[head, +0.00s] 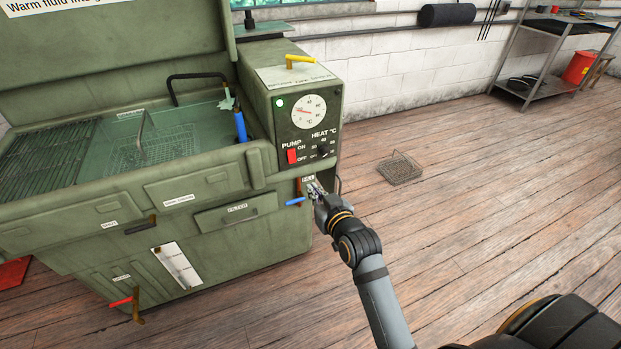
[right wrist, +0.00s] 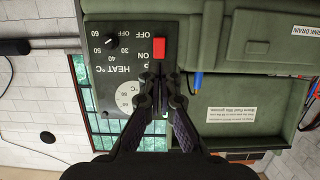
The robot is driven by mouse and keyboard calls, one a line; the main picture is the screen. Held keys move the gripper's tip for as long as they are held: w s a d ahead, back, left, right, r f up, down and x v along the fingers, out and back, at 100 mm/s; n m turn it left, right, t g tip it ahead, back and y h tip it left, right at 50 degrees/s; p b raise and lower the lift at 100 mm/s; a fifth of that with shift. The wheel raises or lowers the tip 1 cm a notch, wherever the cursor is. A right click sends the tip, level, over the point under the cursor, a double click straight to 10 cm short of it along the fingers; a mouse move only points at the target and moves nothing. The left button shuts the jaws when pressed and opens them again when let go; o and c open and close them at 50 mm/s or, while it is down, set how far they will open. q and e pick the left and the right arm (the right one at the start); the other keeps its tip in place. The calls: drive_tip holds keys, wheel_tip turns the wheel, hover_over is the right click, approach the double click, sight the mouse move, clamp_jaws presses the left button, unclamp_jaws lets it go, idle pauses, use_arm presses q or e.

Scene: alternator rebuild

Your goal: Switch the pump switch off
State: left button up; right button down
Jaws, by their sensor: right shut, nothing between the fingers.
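The pump switch (head: 292,156) is a small red rocker on the dark control panel of the green parts washer, beside the ON and OFF marks. Its tilt is too small to tell. In the right wrist view, which is upside down, the switch (right wrist: 158,48) shows just beyond my fingertips, with a small gap in the picture. My right gripper (head: 312,189) is shut and empty, in front of the washer's front right corner, below and right of the switch in the head view. Its fingers (right wrist: 160,75) partly cover the PUMP label. My left gripper is not in view.
A heat knob (head: 323,151) and temperature dial (head: 308,111) share the panel, with a lit green lamp (head: 280,102). A blue-handled valve (head: 294,201) sits close to my right gripper.

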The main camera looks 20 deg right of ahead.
drive_tip(key=shift+r, duration=0.25)
drive_tip(key=shift+w, duration=0.1)
drive_tip(key=b, duration=0.1)
approach(291, 156)
drive_tip(key=w+f, duration=0.4)
drive_tip(key=w, duration=0.1)
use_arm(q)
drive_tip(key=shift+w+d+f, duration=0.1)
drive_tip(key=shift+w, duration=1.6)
use_arm(e)
drive_tip(key=shift+w+f, duration=0.15)
drive_tip(key=shift+w, duration=0.35)
use_arm(q)
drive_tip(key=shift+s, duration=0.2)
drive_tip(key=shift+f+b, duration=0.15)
drive_tip(key=shift+b, duration=0.2)
use_arm(e)
drive_tip(key=shift+f, duration=0.1)
